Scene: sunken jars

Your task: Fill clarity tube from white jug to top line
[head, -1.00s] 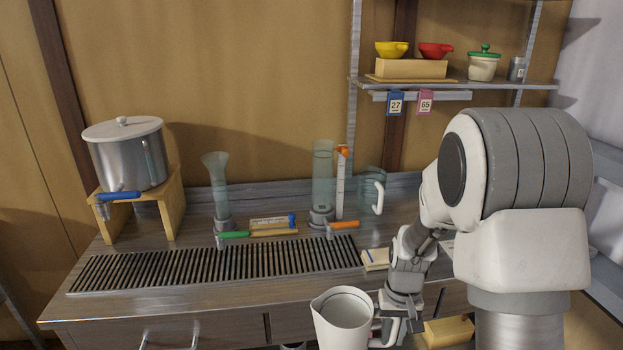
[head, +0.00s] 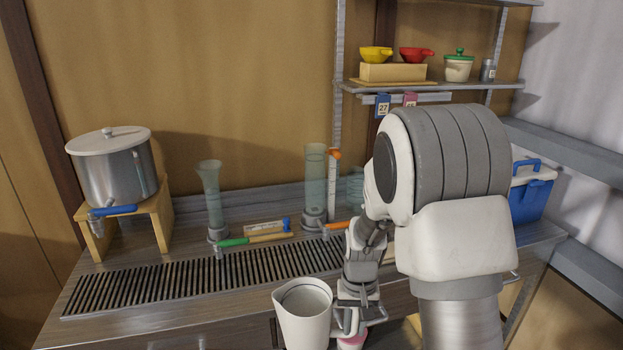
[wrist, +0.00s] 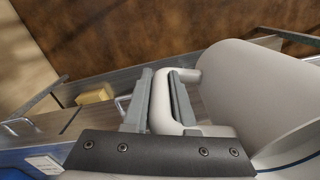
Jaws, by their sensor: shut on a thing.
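The white jug (head: 301,325) is upright in front of the bench's front edge, its open mouth up. My gripper (head: 343,322) is shut on the jug's handle, at the jug's right side. In the wrist view, the fingers (wrist: 162,100) close around the handle beside the jug's pale body (wrist: 245,90). A tall straight clear tube (head: 315,180) stands at the back of the bench, beside a white scale strip with an orange top. A flared clear tube (head: 212,200) stands to its left. I cannot read any line on either tube.
A slatted drain grate (head: 200,278) lies in front of the tubes. A lidded metal pot (head: 112,172) stands on a wooden stand at left. Green (head: 233,243) and orange handles sit at the tube bases. A blue cooler (head: 530,195) is at right. A shelf hangs above.

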